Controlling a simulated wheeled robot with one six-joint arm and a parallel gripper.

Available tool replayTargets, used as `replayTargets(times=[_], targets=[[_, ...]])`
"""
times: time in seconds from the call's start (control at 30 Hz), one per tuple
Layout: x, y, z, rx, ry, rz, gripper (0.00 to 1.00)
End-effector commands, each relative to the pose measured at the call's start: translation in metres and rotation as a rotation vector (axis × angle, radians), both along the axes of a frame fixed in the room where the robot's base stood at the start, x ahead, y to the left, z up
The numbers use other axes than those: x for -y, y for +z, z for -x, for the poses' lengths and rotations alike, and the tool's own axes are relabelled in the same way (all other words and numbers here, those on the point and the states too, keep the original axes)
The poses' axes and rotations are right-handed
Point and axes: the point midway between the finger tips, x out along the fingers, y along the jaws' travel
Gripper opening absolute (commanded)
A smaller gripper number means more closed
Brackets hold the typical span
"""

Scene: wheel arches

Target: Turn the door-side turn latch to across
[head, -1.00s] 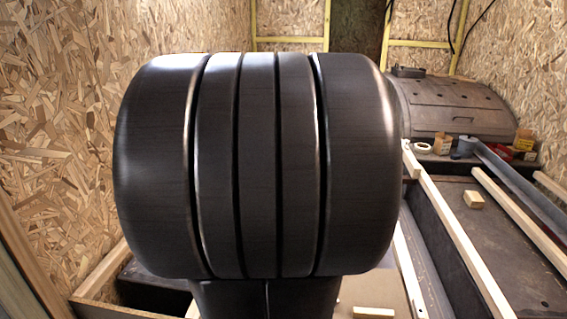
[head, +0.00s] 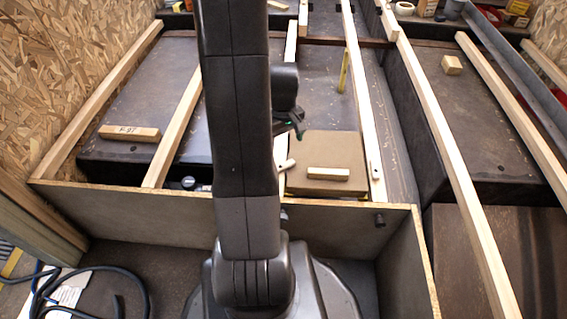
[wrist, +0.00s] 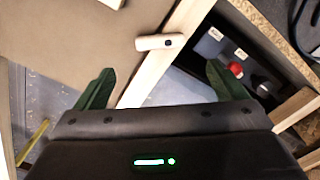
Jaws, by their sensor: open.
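My gripper (head: 297,128) reaches out above the left edge of a brown panel (head: 345,153). In the wrist view its two green-padded fingers (wrist: 155,88) are spread, with nothing between them. A pale wooden turn latch (head: 286,165) lies at that panel edge; it also shows in the wrist view (wrist: 150,43), pivoted by a dark screw on a batten and overlapping the panel slantwise to the batten. It is beyond the fingertips, apart from them. A second latch (head: 374,170) sits on the right batten, roughly along it. Which one is door-side I cannot tell.
A wooden block (head: 328,174) lies on the panel. A red knob (wrist: 236,69) and a black knob sit in the dark recess beside the batten. A low plywood wall (head: 130,200) stands in front. Long battens and a yellow strip (head: 343,72) are close by.

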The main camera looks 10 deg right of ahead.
Motion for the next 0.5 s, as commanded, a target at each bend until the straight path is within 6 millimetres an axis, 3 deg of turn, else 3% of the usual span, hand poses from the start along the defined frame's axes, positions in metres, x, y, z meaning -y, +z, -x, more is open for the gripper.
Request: replayTargets(times=[0.03,0.2,0.5], targets=[[0.0,-0.017,0.001,-0.004,0.0,0.0,0.93],[0.0,-0.053,0.0,-0.003,0.0,-0.001,0.93],[0.0,-0.088,0.0,-0.001,-0.001,-0.001,0.93]])
